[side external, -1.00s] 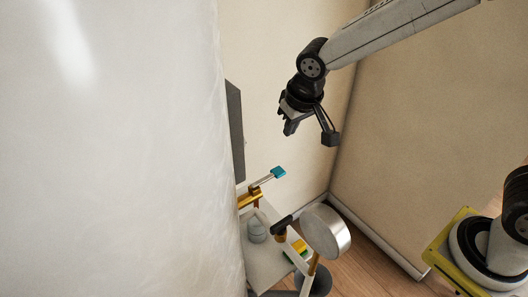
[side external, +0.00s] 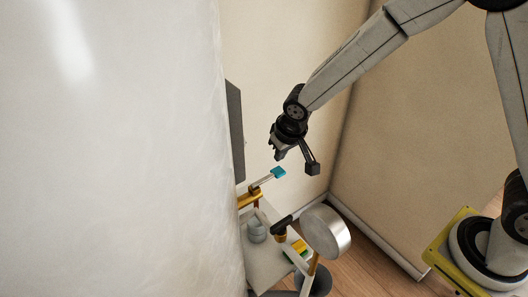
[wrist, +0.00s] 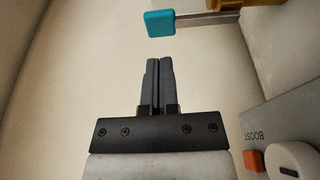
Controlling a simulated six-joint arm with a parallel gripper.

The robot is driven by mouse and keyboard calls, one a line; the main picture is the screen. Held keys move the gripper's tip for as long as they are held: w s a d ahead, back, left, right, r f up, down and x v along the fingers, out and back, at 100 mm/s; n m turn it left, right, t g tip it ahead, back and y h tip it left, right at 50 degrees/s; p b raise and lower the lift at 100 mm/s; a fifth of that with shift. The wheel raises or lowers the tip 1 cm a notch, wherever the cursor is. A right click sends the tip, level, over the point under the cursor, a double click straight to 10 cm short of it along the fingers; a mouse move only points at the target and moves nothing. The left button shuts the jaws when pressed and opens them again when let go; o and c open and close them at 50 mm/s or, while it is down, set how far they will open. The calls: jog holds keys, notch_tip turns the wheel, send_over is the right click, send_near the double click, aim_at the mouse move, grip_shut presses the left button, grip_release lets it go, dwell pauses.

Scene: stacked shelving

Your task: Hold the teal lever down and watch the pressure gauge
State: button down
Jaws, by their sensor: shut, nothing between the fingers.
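The teal lever (side external: 278,173) has a teal end pad on a thin metal bar, which leads to a gold mount (side external: 249,198) in the side external view. My gripper (side external: 278,157) is just above the teal pad in that picture, apart from it. In the wrist view, the teal lever (wrist: 160,23) is at the top, beyond the tips of my gripper (wrist: 159,62). The two fingers are together with nothing between them. A round silver drum-shaped body (side external: 325,231), perhaps the pressure gauge, stands at the lower right of the shelf; its face is not visible.
A white shelf (side external: 262,272) holds a pale container (side external: 256,231) and a yellow and green item (side external: 297,248). A panel marked BOOST (wrist: 262,128) with an orange button (wrist: 253,160) is at the wrist view's lower right. A large pale surface (side external: 110,150) blocks the left side.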

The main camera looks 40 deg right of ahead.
aim_at(282, 170)
jog(key=shift+f, duration=1.7)
jog(key=shift+d+f, duration=0.15)
jog(key=shift+f, duration=0.45)
jog(key=shift+d+f, duration=0.15)
jog(key=shift+f, duration=0.45)
dwell(5.1)
